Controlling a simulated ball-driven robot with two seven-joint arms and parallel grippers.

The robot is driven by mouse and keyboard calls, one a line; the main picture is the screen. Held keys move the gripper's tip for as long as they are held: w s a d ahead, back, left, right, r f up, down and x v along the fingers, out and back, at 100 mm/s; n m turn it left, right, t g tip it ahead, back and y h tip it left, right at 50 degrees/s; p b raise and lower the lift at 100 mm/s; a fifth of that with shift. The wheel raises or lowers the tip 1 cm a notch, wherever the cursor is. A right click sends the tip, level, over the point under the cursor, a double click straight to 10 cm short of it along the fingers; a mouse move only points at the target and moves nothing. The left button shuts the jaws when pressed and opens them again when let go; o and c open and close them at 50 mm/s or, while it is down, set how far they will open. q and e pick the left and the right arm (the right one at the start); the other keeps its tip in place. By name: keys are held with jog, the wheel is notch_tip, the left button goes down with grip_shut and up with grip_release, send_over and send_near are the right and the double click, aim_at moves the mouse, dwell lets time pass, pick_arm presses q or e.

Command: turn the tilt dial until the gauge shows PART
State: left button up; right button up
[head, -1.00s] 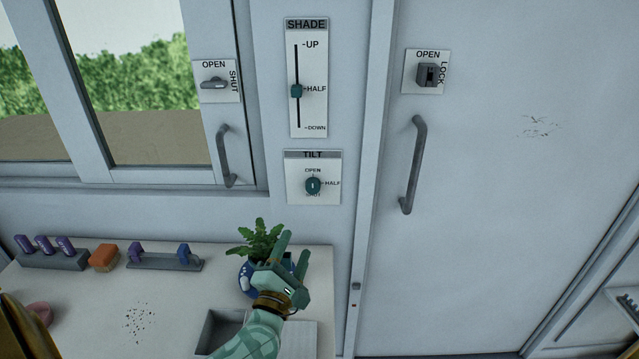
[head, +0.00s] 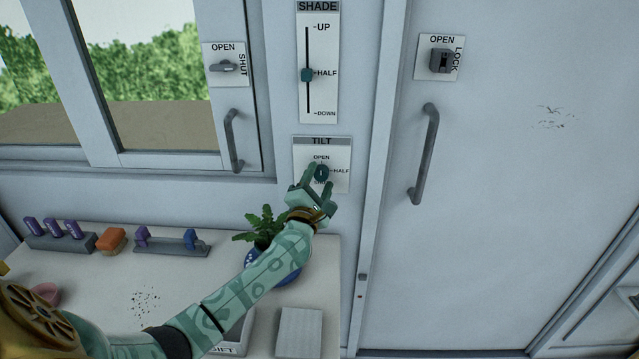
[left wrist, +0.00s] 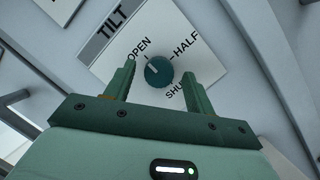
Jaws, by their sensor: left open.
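The tilt dial (head: 321,173) is a round dark teal knob on a white plate headed TILT (head: 340,148), on the wall below the shade slider. In the left wrist view, the dial (left wrist: 158,71) has a pale mark pointing toward OPEN; HALF and SHUT are the other labels. My left gripper (head: 318,184) is open in front of the plate. In the left wrist view its fingers (left wrist: 159,82) stand on either side of the dial, with gaps; contact does not show. No gauge reading PART is visible. My right gripper is not in view.
The shade slider (head: 307,75) sits at HALF just above. A potted plant (head: 264,228) stands on the counter (head: 190,275) under my left forearm. A window handle (head: 234,140) and door handle (head: 424,155) flank the plate.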

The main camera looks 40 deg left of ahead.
pick_arm(q)
jog(key=shift+c, duration=0.3)
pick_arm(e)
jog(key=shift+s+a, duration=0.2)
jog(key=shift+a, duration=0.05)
pick_arm(q)
jog(key=c, duration=0.9)
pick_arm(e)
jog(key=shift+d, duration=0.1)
pick_arm(q)
jog(key=shift+r, duration=0.1)
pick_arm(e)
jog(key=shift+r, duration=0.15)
